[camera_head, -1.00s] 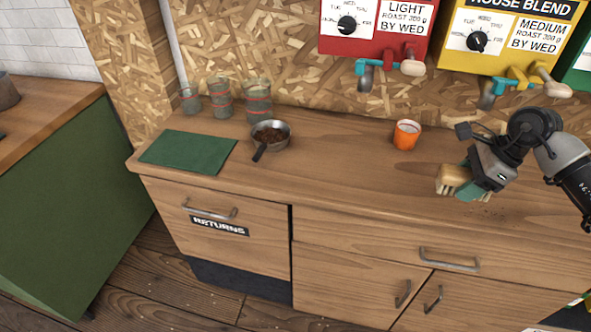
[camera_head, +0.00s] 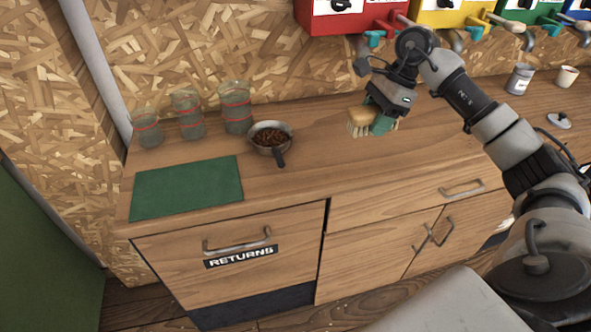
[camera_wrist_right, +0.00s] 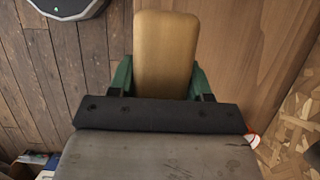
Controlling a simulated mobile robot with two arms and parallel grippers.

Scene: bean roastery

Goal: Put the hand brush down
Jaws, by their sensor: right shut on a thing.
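The hand brush (camera_head: 359,121) has a tan wooden body and pale bristles. My right gripper (camera_head: 383,118) is shut on it, above the wooden counter to the right of the metal pan. In the right wrist view the brush's tan back (camera_wrist_right: 166,52) sits between the green fingers of the right gripper (camera_wrist_right: 163,80). I cannot tell for sure whether the bristles touch the counter. A flat green mat (camera_head: 187,189) lies bare at the counter's left end. My left gripper is not in view.
A metal pan with dark beans (camera_head: 283,150) stands right of the mat. Several glass jars with red bands (camera_head: 236,108) stand behind. A grey canister (camera_head: 520,79), a cup (camera_head: 567,77) and a lid (camera_head: 559,121) stand far right. Dispensers (camera_head: 350,17) hang above. Bare counter (camera_head: 320,165) lies in front of the brush.

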